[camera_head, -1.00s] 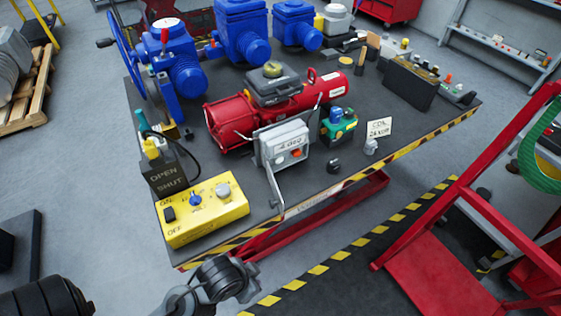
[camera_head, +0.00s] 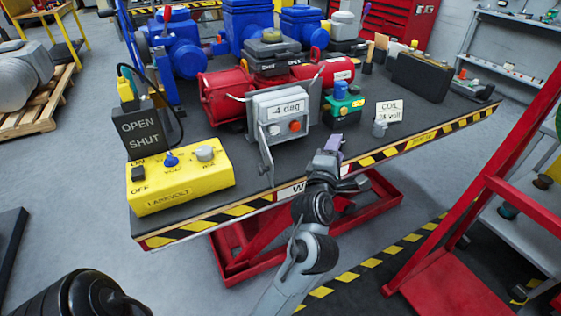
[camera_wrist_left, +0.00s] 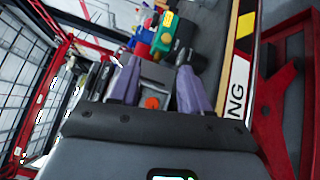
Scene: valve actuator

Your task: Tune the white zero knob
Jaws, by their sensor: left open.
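The grey actuator box (camera_head: 283,112) stands on the bench before a red cylinder and shows "-4 deg". Its front carries a whitish knob (camera_head: 273,130) on the left, which I take as the white zero knob, and an orange knob (camera_head: 295,126) on the right. My left gripper (camera_head: 333,146) is in front of the box, to the right of and below the knobs, apart from them. In the left wrist view the gripper (camera_wrist_left: 158,65) has its two purple-grey fingers spread. The orange knob shows between them (camera_wrist_left: 152,102); the white knob cannot be made out there. My right gripper is not in view.
A thin metal bracket (camera_head: 265,160) hangs at the box's front left. A green device (camera_head: 344,101) and a "COIL 24 volt" card (camera_head: 389,112) stand to the right. A yellow control box (camera_head: 180,180) is at the left. The striped bench edge (camera_head: 240,207) runs in front.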

